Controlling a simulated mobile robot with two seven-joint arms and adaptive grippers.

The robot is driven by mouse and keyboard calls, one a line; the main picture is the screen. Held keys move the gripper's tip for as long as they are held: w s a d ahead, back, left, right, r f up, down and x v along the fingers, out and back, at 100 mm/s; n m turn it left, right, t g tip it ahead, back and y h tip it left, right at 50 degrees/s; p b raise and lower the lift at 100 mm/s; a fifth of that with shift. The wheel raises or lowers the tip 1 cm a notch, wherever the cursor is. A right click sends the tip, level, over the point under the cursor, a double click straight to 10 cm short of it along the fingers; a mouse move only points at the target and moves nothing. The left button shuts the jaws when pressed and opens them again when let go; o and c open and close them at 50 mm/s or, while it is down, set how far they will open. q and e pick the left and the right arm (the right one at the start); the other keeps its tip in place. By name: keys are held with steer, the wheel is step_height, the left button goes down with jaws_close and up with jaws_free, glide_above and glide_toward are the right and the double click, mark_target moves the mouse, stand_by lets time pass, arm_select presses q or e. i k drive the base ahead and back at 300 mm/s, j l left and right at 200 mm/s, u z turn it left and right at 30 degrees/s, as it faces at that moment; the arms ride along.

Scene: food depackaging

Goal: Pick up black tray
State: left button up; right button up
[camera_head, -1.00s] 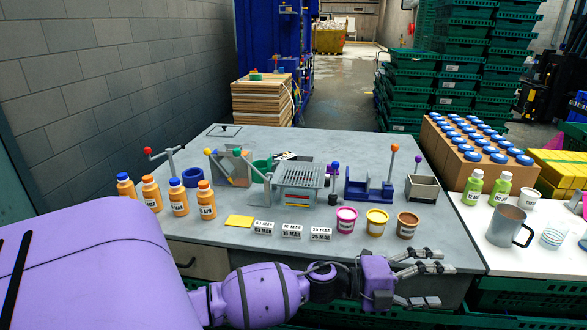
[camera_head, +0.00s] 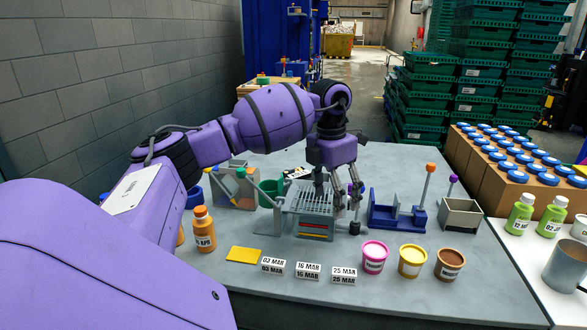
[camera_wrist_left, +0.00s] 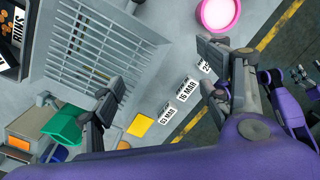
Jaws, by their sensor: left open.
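A dark packaged item with a light label, likely the black tray (camera_head: 297,173), lies behind the grey slotted station (camera_head: 314,236), partly hidden by my arm. In the left wrist view a black printed piece with an orange picture (camera_wrist_left: 9,50) shows at the top left, cut by the edge. My left gripper (camera_head: 338,195) points down over the right side of the slotted station, fingers apart and empty. In the left wrist view its fingers (camera_wrist_left: 163,82) are spread, one over the slotted grille. A purple hand, apparently my right gripper (camera_wrist_left: 296,88), shows at the right edge; its opening is unclear.
A yellow pad (camera_head: 243,255), date blocks (camera_head: 308,271) and pink (camera_head: 375,257), yellow (camera_head: 412,261) and brown (camera_head: 449,264) tubs stand at the front. A blue fixture (camera_head: 396,216) with an orange-knobbed lever stands right of the gripper. An orange bottle (camera_head: 204,230) is beside my arm.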

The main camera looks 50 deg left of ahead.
mark_target(301, 174)
steer(key=i+j, duration=0.1)
steer(key=j, duration=0.2)
steer(key=i+j, duration=0.1)
steer(key=j, duration=0.25)
steer(key=i+j, duration=0.15)
steer(key=j, duration=0.15)
steer(key=i+j, duration=0.1)
steer(key=j, duration=0.25)
